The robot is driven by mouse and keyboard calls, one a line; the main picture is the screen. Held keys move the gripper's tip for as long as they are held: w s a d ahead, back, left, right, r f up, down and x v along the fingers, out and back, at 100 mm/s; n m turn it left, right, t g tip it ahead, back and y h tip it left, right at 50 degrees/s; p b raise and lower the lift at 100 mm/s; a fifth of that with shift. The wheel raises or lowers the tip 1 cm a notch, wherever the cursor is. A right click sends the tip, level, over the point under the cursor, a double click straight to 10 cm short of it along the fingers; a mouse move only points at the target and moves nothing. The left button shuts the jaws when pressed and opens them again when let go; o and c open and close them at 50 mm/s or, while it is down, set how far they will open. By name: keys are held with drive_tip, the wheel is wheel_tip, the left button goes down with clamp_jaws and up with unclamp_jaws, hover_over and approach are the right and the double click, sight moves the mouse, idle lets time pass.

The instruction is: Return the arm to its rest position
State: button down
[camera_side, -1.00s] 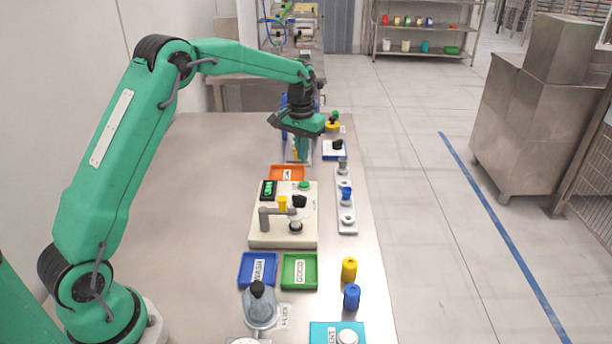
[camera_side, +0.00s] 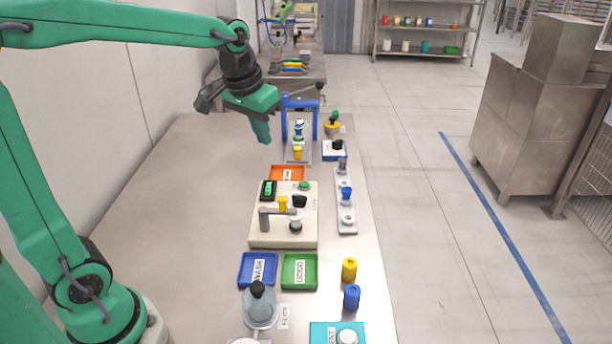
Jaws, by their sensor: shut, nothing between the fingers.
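My gripper (camera_side: 262,133) is at the end of my green arm, raised above the far part of the steel table. It points down and a little to the right. Its fingers are together with nothing between them. It is left of the blue-framed press stand (camera_side: 285,118) and touches nothing that I can see. My arm reaches in from the left with its upper link near level at the top of the view.
On the steel table (camera_side: 200,190) stand a beige device (camera_side: 262,238), an orange tray (camera_side: 275,172), a blue tray (camera_side: 245,275), a green tray (camera_side: 312,275), a white strip with cups (camera_side: 347,228), and a yellow (camera_side: 349,270) and a blue bottle (camera_side: 351,298). The table's left side is clear.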

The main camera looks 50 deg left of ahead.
drive_tip(key=s+d+f+m+t, duration=0.1)
drive_tip(key=s+d+f+t, duration=0.1)
drive_tip(key=s, duration=1.4)
drive_tip(key=shift+s+d, duration=0.2)
drive_tip(key=shift+d, duration=0.3)
drive_tip(key=c, duration=2.1)
unclamp_jaws()
